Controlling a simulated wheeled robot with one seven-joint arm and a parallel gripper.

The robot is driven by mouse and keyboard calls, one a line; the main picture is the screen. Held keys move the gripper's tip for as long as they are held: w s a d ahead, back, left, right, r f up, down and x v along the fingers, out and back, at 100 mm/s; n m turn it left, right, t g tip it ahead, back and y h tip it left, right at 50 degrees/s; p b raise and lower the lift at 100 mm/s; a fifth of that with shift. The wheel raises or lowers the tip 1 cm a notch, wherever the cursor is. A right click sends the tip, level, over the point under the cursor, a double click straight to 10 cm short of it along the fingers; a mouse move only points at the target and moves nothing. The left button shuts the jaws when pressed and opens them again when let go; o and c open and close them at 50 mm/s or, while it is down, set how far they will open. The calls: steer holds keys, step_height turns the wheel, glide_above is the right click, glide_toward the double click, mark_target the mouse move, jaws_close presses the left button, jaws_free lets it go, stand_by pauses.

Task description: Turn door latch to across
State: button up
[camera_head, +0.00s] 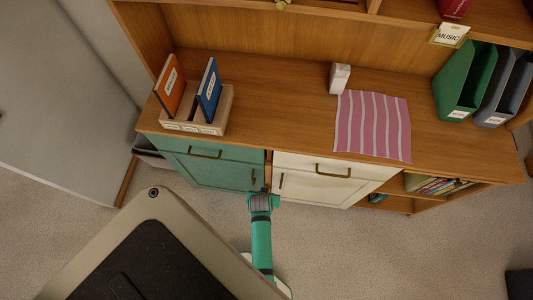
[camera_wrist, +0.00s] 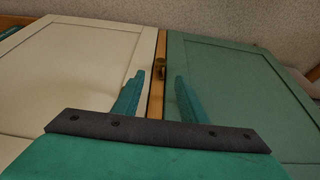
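A small brass latch (camera_wrist: 160,66) sits on the narrow wooden strip (camera_wrist: 157,92) between the cream door (camera_wrist: 80,65) and the green door (camera_wrist: 235,85). Its exact turn is too small to tell. In the head view the green door (camera_head: 215,173) is left and the cream door (camera_head: 312,190) is right; both look closed, and I cannot make out the latch there. My gripper (camera_head: 264,190) is in front of the strip between the doors. In the wrist view my gripper (camera_wrist: 159,88) is open, with nothing between its fingers, and the latch appears beyond the fingertips.
The wooden top above the doors holds an orange and a blue book in a wooden holder (camera_head: 196,128), a striped pink cloth (camera_head: 373,125), a small white box (camera_head: 340,78) and a green file holder (camera_head: 463,85). A grey panel (camera_head: 70,110) stands left.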

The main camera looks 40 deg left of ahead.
steer(key=x, duration=1)
steer(key=shift+a+f, duration=0.15)
steer(key=shift+f, duration=0.15)
jaws_close()
steer(key=shift+s+a+f+n+t+h, duration=0.1)
steer(key=shift+a+n+t+h, duration=0.05)
steer(key=shift+t+h, duration=0.35)
steer(key=shift+s+a+n+t+h, duration=0.15)
steer(key=shift+t+h, duration=0.15)
steer(key=shift+h, duration=0.3)
steer(key=shift+w, duration=0.2)
